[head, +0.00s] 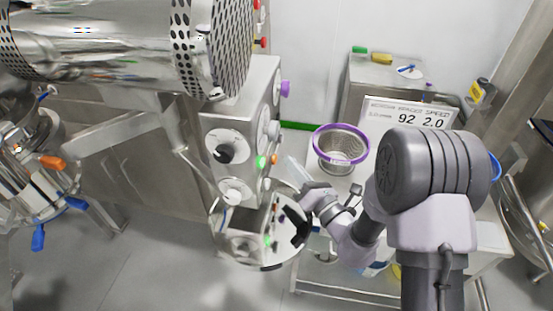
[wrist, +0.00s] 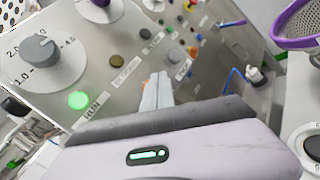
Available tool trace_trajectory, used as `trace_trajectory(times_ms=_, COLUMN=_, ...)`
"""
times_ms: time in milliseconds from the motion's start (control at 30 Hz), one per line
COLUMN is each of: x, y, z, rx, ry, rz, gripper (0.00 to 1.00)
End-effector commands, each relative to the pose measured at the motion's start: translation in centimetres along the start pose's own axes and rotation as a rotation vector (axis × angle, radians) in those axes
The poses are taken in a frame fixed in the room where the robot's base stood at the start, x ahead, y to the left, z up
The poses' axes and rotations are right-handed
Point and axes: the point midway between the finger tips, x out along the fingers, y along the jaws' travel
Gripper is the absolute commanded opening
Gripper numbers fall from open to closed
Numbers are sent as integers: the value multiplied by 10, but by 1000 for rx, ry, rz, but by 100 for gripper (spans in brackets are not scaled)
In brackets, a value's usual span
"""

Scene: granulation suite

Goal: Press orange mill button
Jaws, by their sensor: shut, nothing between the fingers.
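The orange mill button (head: 273,160) is on the steel control panel in the head view, just right of a lit green button (head: 261,162). In the wrist view only a small orange sliver (wrist: 145,84) shows at the left edge of the fingers; the rest is hidden behind them. My gripper (head: 291,164) is shut and empty, its pale fingers pointing at the panel just right of the orange button. In the wrist view the fingertips (wrist: 157,76) overlap the button's place; I cannot tell if they touch it.
A black dial (head: 224,151) and a grey dial (wrist: 40,52) with a number scale are on the panel. A lit green RUN button (wrist: 78,100) is left of my fingers. A purple-rimmed sieve basket (head: 341,149) stands right of the panel. Several other buttons (wrist: 145,33) sit beyond the fingertips.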

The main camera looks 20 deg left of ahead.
Motion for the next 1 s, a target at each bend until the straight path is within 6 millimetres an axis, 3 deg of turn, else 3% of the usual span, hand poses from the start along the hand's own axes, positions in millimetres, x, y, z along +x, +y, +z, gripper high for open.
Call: trace_trajectory(times_ms=1000, x=8, y=6, z=-6, rx=0, ry=0, rz=0, gripper=0)
